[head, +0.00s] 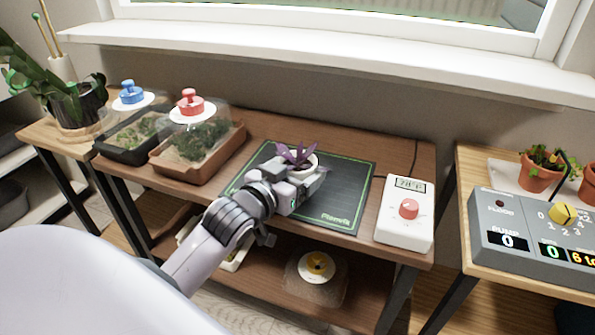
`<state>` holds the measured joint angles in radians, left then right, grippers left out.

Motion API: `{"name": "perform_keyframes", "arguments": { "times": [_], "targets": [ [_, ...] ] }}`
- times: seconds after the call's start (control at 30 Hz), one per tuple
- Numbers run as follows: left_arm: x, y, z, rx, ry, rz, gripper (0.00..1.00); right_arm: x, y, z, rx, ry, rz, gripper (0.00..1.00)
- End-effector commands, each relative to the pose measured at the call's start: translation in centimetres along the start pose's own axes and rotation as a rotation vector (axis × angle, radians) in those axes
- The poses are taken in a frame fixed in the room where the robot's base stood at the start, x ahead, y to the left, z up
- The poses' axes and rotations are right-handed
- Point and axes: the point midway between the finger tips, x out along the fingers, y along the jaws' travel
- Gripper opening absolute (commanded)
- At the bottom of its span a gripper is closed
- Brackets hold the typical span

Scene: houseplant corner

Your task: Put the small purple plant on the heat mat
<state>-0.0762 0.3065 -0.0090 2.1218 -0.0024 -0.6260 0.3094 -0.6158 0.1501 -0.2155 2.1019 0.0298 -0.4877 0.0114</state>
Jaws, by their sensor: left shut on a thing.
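The small purple plant (294,154) has dark purple leaves and sits in a small white pot (311,162). My left gripper (312,178) is shut on this pot, and the plant is upright. The pot is over the back middle of the heat mat (345,201), a dark mat with a green border line on the brown shelf table. I cannot tell whether the pot's base touches the mat, as my gripper hides it. My right gripper is out of view.
Two clear-lidded trays, one with a blue knob (129,92) and one with a red knob (190,103), stand left of the mat. A white thermostat box (405,214) stands right of it. A grey pump controller (533,236) and terracotta pots (541,172) occupy the right table.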

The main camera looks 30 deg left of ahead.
Motion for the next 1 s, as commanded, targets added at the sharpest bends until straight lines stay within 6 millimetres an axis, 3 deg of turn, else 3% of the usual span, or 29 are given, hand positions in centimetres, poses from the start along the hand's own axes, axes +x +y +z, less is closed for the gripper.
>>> {"name": "perform_keyframes", "arguments": {
  "times": [0.1,0.13,0.17,0.57,1.0],
  "targets": [
    [0.1,0.0,0.3,0.000,0.003,0.000,0.41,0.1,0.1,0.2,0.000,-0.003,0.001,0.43],
    [0.1,0.0,0.3,0.000,0.001,0.000,0.90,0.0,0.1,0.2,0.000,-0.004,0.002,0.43],
    [0.1,0.0,0.3,0.000,0.000,0.000,1.00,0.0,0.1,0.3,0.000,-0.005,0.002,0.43],
    [-0.6,0.0,-0.1,0.000,-0.001,0.000,1.00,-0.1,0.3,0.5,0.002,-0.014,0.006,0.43],
    [-6.9,0.0,0.0,-0.001,-0.003,-0.001,1.00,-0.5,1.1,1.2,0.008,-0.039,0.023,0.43]
  ]
}}
